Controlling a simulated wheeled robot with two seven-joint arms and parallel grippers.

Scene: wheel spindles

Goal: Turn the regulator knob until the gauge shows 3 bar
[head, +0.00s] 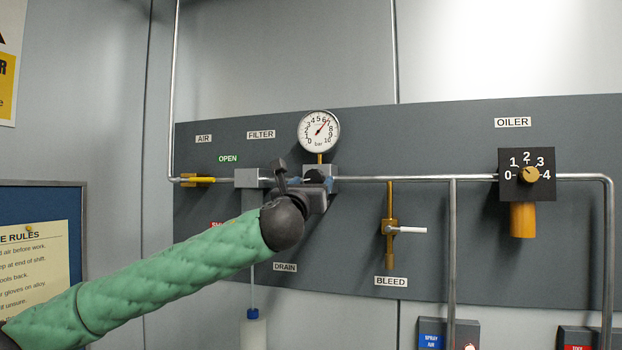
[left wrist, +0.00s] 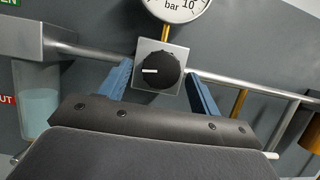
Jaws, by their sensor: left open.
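The round white gauge (head: 319,131) sits on the panel, marked in bar. Its red needle points to the upper right, at about 6 to 7. The black regulator knob (left wrist: 158,71) is on a grey square block below the gauge, and its white mark points left in the left wrist view. In the head view the knob (head: 314,176) is partly hidden by my gripper. My left gripper (left wrist: 160,72) is open, with one blue finger on each side of the knob. I cannot tell whether the fingers touch it. My right gripper is not in view.
A metal pipe (head: 420,178) runs across the panel. A bleed valve (head: 390,228) and an oiler dial (head: 527,174) are to the right.

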